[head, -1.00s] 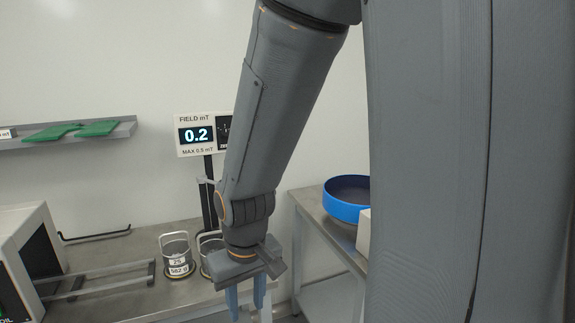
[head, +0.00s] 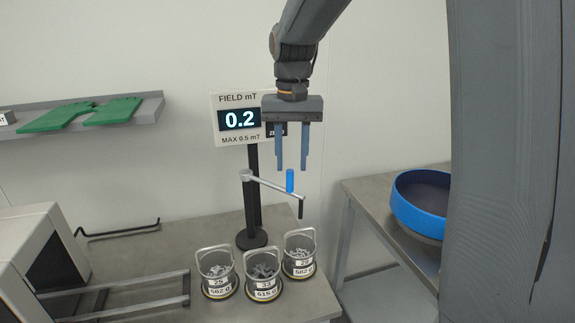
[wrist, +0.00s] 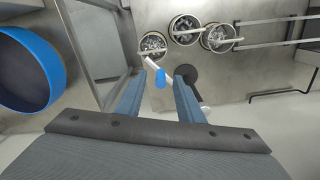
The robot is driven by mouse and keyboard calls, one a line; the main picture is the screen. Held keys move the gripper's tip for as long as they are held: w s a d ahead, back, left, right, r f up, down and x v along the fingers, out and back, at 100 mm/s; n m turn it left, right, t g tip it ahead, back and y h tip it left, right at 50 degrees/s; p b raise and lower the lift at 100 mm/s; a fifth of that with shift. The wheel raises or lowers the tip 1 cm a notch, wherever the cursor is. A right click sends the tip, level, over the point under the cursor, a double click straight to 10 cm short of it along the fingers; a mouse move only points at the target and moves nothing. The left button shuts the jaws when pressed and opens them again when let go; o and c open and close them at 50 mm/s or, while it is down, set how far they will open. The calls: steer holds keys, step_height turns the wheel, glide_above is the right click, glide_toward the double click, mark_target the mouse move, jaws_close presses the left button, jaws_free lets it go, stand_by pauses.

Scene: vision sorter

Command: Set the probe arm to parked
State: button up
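The probe arm (head: 273,186) is a thin pale bar reaching right from the black post below the field display (head: 239,120). It carries an upright blue handle (head: 290,181) and a black probe hanging at its outer end (head: 301,208). My gripper (head: 291,167) points down, open and empty, with its fingertips just above the blue handle. In the wrist view the handle (wrist: 160,78) shows between the spread fingers (wrist: 167,68), apart from both. The display reads 0.2, with MAX 0.5 mT below. My gripper partly hides a dark label beside the display.
Several metal baskets of small parts (head: 263,270) stand on the bench (head: 200,245) below the probe arm. Rails (head: 130,293) and a white machine (head: 38,255) are at left. A blue bowl (head: 420,215) sits on another table at right. Green pieces (head: 112,111) lie on a wall shelf.

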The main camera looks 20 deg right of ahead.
mark_target(290, 171)
steer(key=shift+w+a+r, duration=0.1)
steer(key=shift+w+r, duration=0.45)
steer(key=shift+w, duration=0.15)
steer(key=shift+w+a+f, duration=0.1)
steer(key=shift+w, duration=0.05)
steer(key=f, duration=0.2)
steer(key=f+p, duration=0.1)
steer(key=f, duration=0.2)
steer(key=f+p, duration=0.1)
steer(key=f, duration=0.1)
steer(key=shift+d+f, duration=0.15)
steer(key=shift+d, duration=0.1)
jaws_close()
